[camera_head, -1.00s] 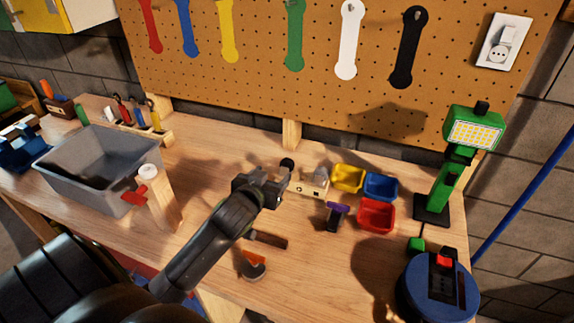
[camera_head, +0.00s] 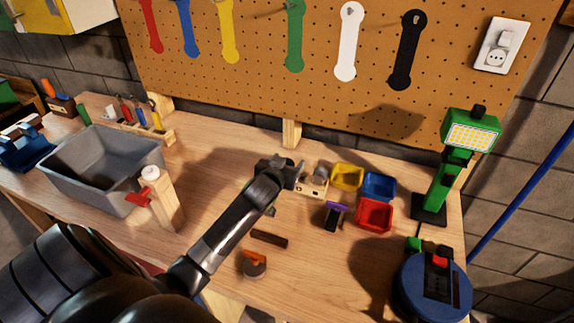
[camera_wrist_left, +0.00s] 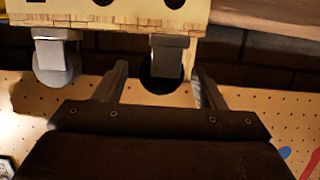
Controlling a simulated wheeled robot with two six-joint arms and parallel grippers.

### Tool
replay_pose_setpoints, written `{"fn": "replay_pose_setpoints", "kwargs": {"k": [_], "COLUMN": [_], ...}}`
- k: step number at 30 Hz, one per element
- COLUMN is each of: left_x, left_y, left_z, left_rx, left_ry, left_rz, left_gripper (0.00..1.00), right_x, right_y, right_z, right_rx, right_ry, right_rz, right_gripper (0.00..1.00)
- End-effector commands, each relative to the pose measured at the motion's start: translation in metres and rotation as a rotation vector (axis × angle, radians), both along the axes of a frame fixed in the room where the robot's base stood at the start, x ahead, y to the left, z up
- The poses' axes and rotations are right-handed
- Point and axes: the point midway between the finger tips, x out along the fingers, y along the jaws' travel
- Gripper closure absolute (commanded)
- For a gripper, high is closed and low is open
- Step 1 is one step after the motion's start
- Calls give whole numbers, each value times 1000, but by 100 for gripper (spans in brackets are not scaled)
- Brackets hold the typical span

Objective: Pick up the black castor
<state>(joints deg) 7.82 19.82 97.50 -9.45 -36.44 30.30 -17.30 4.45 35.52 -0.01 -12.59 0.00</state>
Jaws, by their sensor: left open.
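The black castor (camera_wrist_left: 160,84) shows in the left wrist view with its grey bracket, at a wooden holder with round holes (camera_wrist_left: 110,14). My left gripper (camera_wrist_left: 159,72) is open, with one finger on each side of the castor; I cannot tell whether they touch it. In the head view the left gripper (camera_head: 290,170) is at the left end of the holder (camera_head: 312,188) and hides the black castor. A second, pale-wheeled castor (camera_wrist_left: 56,64) sits beside it, outside the fingers. My right gripper is not in view.
Yellow (camera_head: 347,177), blue (camera_head: 379,186) and red (camera_head: 375,215) bins stand right of the holder. A purple-topped tool (camera_head: 334,215) lies in front. A green lamp (camera_head: 455,165) and blue cable reel (camera_head: 432,288) are at the right, a grey tub (camera_head: 95,170) at the left.

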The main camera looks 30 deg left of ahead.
Motion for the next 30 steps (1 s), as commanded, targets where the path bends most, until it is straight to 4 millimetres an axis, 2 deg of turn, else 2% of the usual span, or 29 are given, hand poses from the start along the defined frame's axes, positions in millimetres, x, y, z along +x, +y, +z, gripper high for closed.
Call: {"fn": "replay_pose_setpoints", "kwargs": {"k": [9, 21, 27, 30], "left_x": [3, 3, 3, 3], "left_y": [1, 1, 1, 1], "left_z": [-1, -1, -1, 6], "left_rx": [-1, 0, 0, 2], "left_ry": [0, 0, -1, -4], "left_rz": [0, 0, 0, 0], "left_gripper": [36, 87, 87, 87], "right_x": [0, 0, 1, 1], "right_y": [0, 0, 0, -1], "right_z": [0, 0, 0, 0], "right_rx": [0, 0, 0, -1], "right_ry": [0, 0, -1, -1], "right_rz": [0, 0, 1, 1], "right_gripper": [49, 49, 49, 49]}}
